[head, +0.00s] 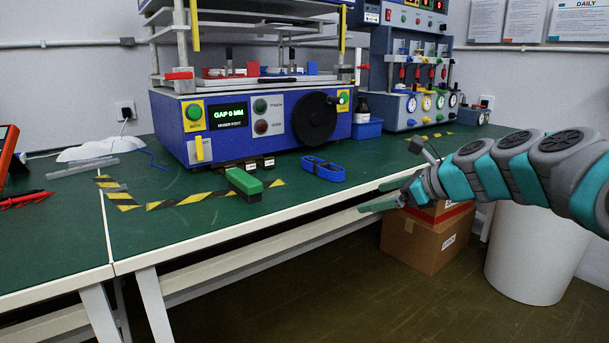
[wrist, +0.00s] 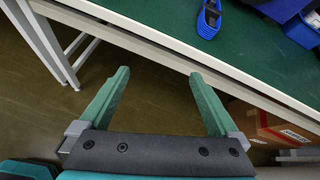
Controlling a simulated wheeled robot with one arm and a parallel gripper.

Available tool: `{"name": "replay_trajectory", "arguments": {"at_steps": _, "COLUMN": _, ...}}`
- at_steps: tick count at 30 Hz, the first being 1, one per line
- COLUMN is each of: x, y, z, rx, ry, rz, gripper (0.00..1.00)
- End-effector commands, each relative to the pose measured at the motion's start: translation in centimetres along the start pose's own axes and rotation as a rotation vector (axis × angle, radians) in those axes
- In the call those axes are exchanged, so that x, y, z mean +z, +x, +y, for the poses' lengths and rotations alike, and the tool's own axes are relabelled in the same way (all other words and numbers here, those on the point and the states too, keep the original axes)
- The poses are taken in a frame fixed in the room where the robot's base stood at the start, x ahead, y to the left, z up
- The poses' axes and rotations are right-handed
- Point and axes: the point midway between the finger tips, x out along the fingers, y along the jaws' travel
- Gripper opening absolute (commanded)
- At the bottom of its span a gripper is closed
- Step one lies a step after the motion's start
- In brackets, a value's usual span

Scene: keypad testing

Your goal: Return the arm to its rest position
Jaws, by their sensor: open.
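My gripper (head: 376,196) is at the right of the head view, off the front edge of the green workbench (head: 70,230). Its two green fingers are apart with nothing between them. In the wrist view my gripper (wrist: 155,95) is open, with the floor and the bench's pale front edge beyond the fingers. My teal and grey arm reaches in from the right. The blue keypad test machine (head: 262,122) stands on the bench, its display reading GAP 0 MM. My gripper is apart from it and from everything on the bench.
A blue strap-like piece (head: 323,169) and a green-topped block (head: 244,182) lie near the bench's front edge. A second blue test rig (head: 400,70) stands behind. Open floor lies in front.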

Motion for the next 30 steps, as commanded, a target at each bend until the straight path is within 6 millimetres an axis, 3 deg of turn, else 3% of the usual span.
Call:
{"name": "replay_trajectory", "arguments": {"at_steps": 8, "x": -1.8, "y": 0.9, "z": 9.4, "rx": 0.175, "ry": -0.395, "rz": 0.127, "gripper": 0.97}}
{"name": "replay_trajectory", "arguments": {"at_steps": 11, "x": -3.7, "y": 0.5, "z": 14.5, "rx": 0.292, "ry": -0.621, "rz": 0.188, "gripper": 0.97}}
{"name": "replay_trajectory", "arguments": {"at_steps": 13, "x": -6.0, "y": -0.3, "z": 18.6, "rx": 0.403, "ry": -0.81, "rz": 0.234, "gripper": 0.97}}
{"name": "replay_trajectory", "arguments": {"at_steps": 18, "x": -13.1, "y": -4.5, "z": 27.2, "rx": 0.728, "ry": -1.266, "rz": 0.309, "gripper": 0.97}}
{"name": "replay_trajectory", "arguments": {"at_steps": 21, "x": -17.4, "y": -7.8, "z": 30.9, "rx": 0.931, "ry": -1.484, "rz": 0.316, "gripper": 0.97}}
{"name": "replay_trajectory", "arguments": {"at_steps": 27, "x": -23.5, "y": -13.8, "z": 34.9, "rx": 1.256, "ry": -1.738, "rz": 0.268, "gripper": 0.97}}
{"name": "replay_trajectory", "arguments": {"at_steps": 30, "x": -24.6, "y": -14.9, "z": 35.6, "rx": 1.321, "ry": -1.776, "rz": 0.248, "gripper": 0.97}}
